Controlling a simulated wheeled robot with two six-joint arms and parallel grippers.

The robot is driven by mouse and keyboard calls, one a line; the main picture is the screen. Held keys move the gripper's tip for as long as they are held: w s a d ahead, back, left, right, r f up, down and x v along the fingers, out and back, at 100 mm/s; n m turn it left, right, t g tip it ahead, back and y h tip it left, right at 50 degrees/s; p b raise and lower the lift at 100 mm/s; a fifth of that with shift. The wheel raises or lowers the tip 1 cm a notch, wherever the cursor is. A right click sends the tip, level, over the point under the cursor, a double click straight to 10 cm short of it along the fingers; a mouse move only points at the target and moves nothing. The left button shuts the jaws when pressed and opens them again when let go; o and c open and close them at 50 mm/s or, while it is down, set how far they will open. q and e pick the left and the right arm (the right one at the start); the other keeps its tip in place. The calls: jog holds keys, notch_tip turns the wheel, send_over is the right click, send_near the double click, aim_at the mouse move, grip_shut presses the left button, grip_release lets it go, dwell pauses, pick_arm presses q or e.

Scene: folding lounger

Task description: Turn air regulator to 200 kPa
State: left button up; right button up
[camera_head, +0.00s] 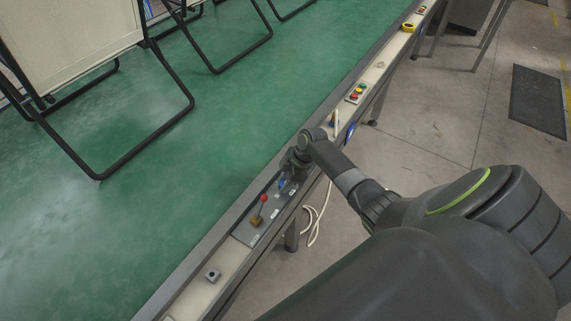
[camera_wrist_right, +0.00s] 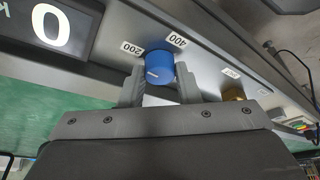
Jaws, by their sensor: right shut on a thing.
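The blue regulator knob (camera_wrist_right: 159,66) sits on the grey panel between the labels 200 (camera_wrist_right: 131,48) and 400 (camera_wrist_right: 177,40). It carries a short white mark on its face. My right gripper (camera_wrist_right: 160,80) is shut on the knob, one finger at each side. The dark display (camera_wrist_right: 50,25) beside it shows a large 0, with its unit partly cut off. In the head view, my right gripper (camera_head: 291,167) is over the panel, and a bit of blue (camera_head: 281,183) shows beside it. My left gripper is not in view.
A red-ball lever (camera_head: 263,198) stands on the same panel (camera_head: 246,232). A brass fitting (camera_wrist_right: 233,94) is near the knob. A button box (camera_head: 355,94) sits farther along the rail. Folding loungers (camera_head: 150,160) stand on the green surface (camera_head: 240,120).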

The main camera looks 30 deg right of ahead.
jog(key=shift+w+n+b, duration=0.1)
jog(key=shift+n+b, duration=0.2)
jog(key=shift+n, duration=0.2)
jog(key=o, duration=1)
jog(key=shift+g, duration=0.3)
jog(key=b+v, duration=0.1)
jog(key=v, duration=1.6)
jog(key=shift+d+r, duration=0.15)
